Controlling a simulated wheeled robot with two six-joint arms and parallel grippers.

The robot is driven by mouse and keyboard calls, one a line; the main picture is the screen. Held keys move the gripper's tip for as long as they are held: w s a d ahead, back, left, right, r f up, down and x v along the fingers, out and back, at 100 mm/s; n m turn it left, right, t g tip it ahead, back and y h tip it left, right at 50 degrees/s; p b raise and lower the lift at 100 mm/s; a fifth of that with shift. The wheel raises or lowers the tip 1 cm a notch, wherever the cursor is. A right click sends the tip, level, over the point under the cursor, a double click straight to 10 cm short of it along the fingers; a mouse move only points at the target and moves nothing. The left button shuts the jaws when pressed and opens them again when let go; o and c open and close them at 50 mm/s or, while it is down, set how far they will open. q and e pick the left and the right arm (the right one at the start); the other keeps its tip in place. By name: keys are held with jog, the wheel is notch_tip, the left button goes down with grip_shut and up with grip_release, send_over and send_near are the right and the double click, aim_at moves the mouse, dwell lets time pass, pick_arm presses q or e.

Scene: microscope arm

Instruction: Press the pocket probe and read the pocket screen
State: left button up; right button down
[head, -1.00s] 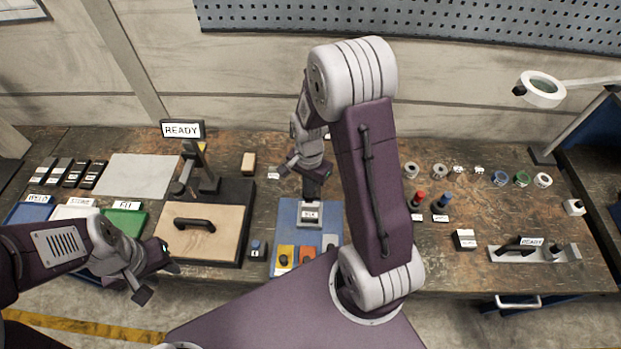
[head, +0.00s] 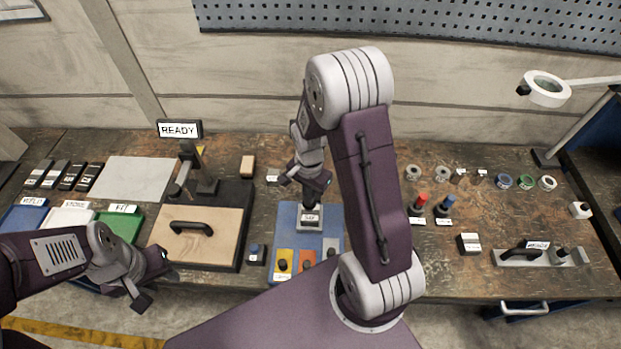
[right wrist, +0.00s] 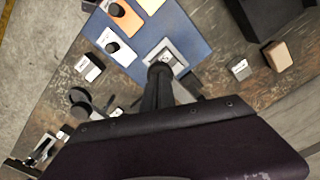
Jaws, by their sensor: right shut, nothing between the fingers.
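A grey square block (head: 310,218) with a white label sits on the blue mat (head: 291,215); it also shows in the right wrist view (right wrist: 181,66). I take it for the pocket probe's place, but its label is too small to read. My right gripper (right wrist: 160,70) is shut and empty, its tips pointing down at the block's middle. I cannot tell whether they touch it. A small white screen (head: 537,245) stands on a grey plate at the right; its lettering is hard to read. A larger screen (head: 179,129) reads READY. My left gripper (head: 152,279) is open and empty at the front left.
A wooden board (head: 196,248) with a black handle lies left. Coloured trays sit far left.

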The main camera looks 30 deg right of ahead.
dwell(0.4)
notch_tip(320, 180, up, 8)
jog(key=p, duration=0.7)
jog(key=shift+f, duration=0.2)
notch_tip(320, 180, up, 9)
jog(key=b, duration=0.2)
dwell(0.5)
